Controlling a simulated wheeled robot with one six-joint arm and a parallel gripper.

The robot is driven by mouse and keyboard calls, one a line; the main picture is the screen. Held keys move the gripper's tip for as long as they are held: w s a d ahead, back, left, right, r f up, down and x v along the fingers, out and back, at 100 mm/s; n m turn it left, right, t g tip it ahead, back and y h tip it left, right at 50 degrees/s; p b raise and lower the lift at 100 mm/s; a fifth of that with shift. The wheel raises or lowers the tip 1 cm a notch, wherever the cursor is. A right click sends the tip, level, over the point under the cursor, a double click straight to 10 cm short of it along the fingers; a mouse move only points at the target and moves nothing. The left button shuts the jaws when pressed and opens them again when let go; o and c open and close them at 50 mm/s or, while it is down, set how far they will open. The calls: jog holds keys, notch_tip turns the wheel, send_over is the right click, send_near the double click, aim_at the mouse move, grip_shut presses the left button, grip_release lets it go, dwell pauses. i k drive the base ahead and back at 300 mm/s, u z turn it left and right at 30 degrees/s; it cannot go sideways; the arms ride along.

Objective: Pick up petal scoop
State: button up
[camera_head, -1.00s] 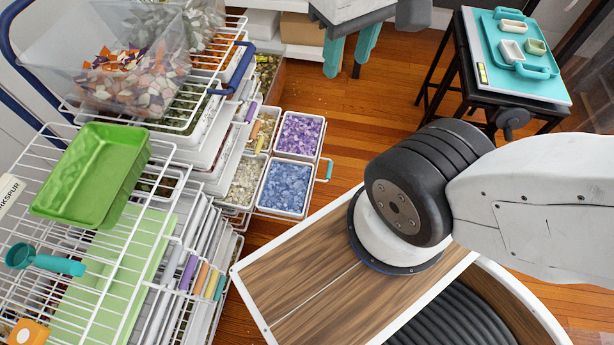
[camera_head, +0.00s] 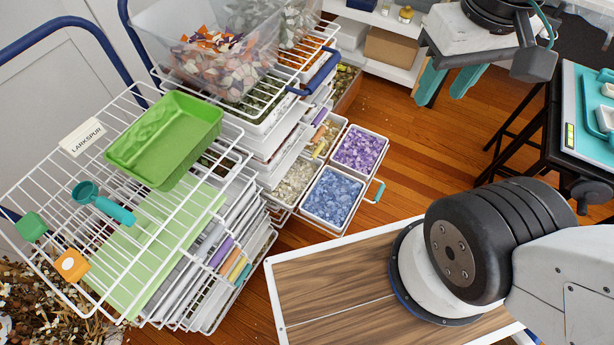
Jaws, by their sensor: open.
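The petal scoop (camera_head: 104,203) is teal, with a round cup at the left and a short handle pointing right. It lies on the top wire shelf (camera_head: 60,192) of the rack, left of a green tray (camera_head: 165,138). My gripper (camera_head: 449,85) hangs at the upper right with two teal fingers pointing down. The fingers are apart with nothing visible between them. It is far from the scoop, beyond the rack's right side.
A larkspur label (camera_head: 83,137), an orange block (camera_head: 71,265) and a green block (camera_head: 31,227) are near the scoop. A clear petal bin (camera_head: 215,60) stands behind. Pulled-out bins of blue (camera_head: 335,196) and purple (camera_head: 359,150) pieces stick out right. Open wooden floor (camera_head: 420,150) lies beyond.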

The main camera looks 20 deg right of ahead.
aim_at(86, 193)
jog(key=u, duration=0.9)
jog(key=k, duration=0.2)
jog(key=u, duration=0.55)
jog(key=i, duration=0.35)
jog(key=u, duration=1.1)
